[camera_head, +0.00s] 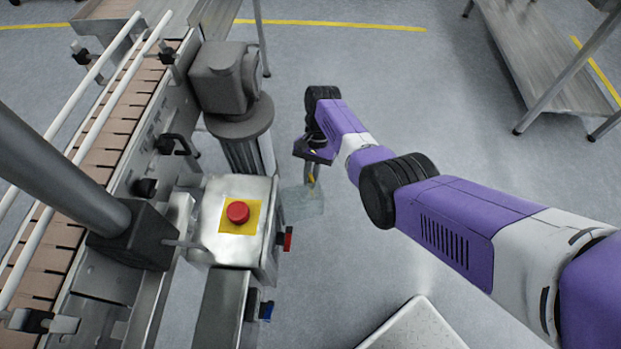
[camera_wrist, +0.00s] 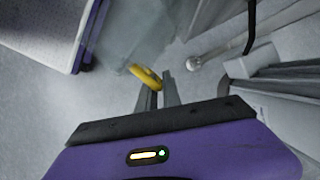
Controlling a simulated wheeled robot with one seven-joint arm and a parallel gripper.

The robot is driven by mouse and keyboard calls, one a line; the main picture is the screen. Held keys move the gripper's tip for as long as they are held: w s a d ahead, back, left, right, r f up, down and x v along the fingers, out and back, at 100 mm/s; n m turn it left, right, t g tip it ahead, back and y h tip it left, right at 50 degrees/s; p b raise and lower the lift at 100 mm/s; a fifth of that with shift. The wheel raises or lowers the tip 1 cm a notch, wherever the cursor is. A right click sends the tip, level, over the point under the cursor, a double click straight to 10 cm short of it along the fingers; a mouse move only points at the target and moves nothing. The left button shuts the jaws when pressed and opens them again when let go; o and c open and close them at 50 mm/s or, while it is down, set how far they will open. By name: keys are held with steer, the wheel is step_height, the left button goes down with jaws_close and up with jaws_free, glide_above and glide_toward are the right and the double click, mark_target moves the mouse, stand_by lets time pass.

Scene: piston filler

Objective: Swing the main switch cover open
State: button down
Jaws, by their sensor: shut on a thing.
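The main switch cover (camera_head: 302,203) is a clear, faintly tinted panel that stands out to the right of the control box. It also shows in the wrist view as a see-through sheet (camera_wrist: 122,38) at upper left. A yellow tab (camera_wrist: 146,77) sits at its edge. My gripper (camera_head: 313,178) is shut on the yellow tab, and its fingertips also show in the wrist view (camera_wrist: 160,82). A red switch knob (camera_head: 288,239) is on the right side of the box, below and left of the cover. The cover's hinge is not clear to see.
The steel control box (camera_head: 222,251) carries a red emergency button (camera_head: 238,212) on a yellow plate. A blue knob (camera_head: 267,310) is lower down. A motor on a column (camera_head: 230,85) stands behind, and a conveyor (camera_head: 80,180) runs at left. Floor right of the cover is clear.

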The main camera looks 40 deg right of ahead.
steer(key=c, duration=1.5)
jaws_free()
steer(key=shift+s+a, duration=0.1)
steer(key=shift+a, duration=0.1)
steer(key=shift+d, duration=0.1)
steer(key=shift+d+r, duration=0.15)
steer(key=shift+r, duration=0.3)
steer(key=p+v, duration=0.1)
steer(key=v, duration=0.6)
steer(key=shift+f+p, duration=0.1)
steer(key=shift+p, duration=0.2)
